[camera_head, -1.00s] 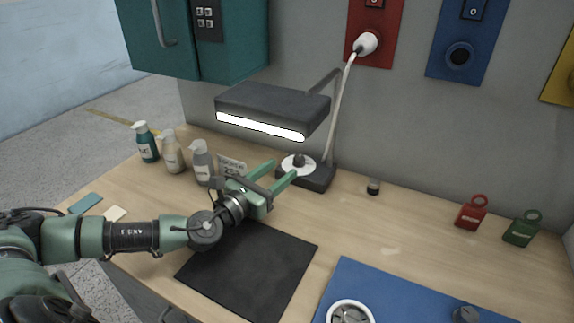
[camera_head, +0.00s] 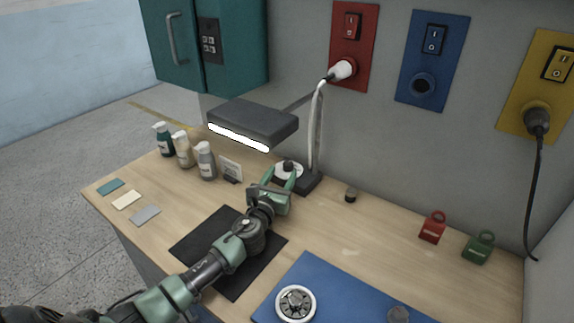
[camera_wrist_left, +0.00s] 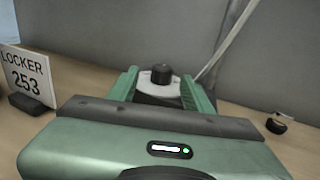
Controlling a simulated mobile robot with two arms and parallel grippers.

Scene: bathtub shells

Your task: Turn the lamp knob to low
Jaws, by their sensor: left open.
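The desk lamp (camera_head: 254,122) stands at the back of the bench with its light bar lit. Its black knob (camera_head: 288,167) sits on a white dial on the dark lamp base (camera_head: 311,183). In the left wrist view the knob (camera_wrist_left: 161,73) shows between and beyond my finger tips, on the white dial plate. My left gripper (camera_head: 281,178) is open, with its two green fingers pointing at the lamp base, one on each side of the knob's line. I cannot tell whether the fingers touch the base. My right gripper is not in view.
A locker sign (camera_head: 231,169) and several pump bottles (camera_head: 184,149) stand left of the lamp.

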